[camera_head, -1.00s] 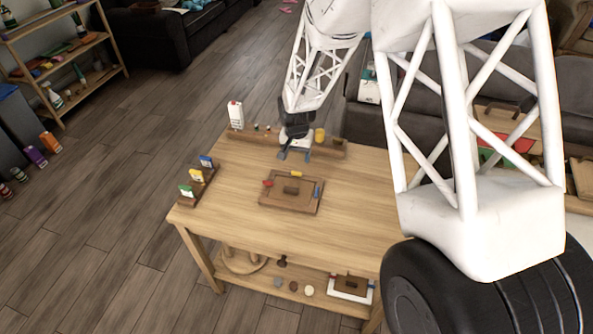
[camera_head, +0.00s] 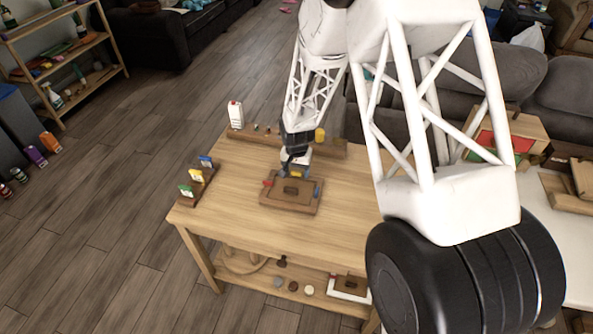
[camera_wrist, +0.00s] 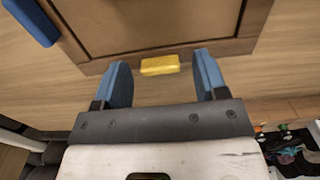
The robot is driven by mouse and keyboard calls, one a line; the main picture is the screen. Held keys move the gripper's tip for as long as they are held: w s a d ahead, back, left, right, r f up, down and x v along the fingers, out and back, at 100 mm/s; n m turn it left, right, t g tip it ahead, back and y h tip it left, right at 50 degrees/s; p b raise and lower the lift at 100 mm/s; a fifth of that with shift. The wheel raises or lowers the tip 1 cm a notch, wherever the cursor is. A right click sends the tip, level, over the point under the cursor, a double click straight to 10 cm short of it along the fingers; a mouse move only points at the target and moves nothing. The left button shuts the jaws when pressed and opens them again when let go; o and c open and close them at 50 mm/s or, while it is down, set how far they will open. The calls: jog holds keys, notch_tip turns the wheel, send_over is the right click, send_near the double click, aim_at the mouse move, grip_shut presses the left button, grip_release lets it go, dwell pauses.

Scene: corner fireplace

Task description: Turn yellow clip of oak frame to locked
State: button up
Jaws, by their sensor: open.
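The oak frame (camera_head: 290,207) lies flat on the wooden table, with a brown back panel and a small dark handle in its middle. In the wrist view, the yellow clip (camera_wrist: 160,65) sits on the frame's near edge, lengthwise along that edge. My gripper (camera_wrist: 160,83) is open, with one blue finger on each side of the yellow clip and a gap to both. In the head view my gripper (camera_head: 296,172) is over the frame's far edge and mostly hides the yellow clip. A red clip (camera_head: 267,183) and a blue clip (camera_wrist: 33,20) are on other sides.
Small cards (camera_head: 196,175) stand in a holder at the table's left edge. A wooden rail (camera_head: 262,137) with a white carton (camera_head: 236,114) and a yellow cylinder (camera_head: 320,135) runs along the far edge. The table top (camera_head: 235,205) around the frame is mostly clear.

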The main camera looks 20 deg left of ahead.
jog(key=shift+f, duration=0.15)
jog(key=c, duration=0.9)
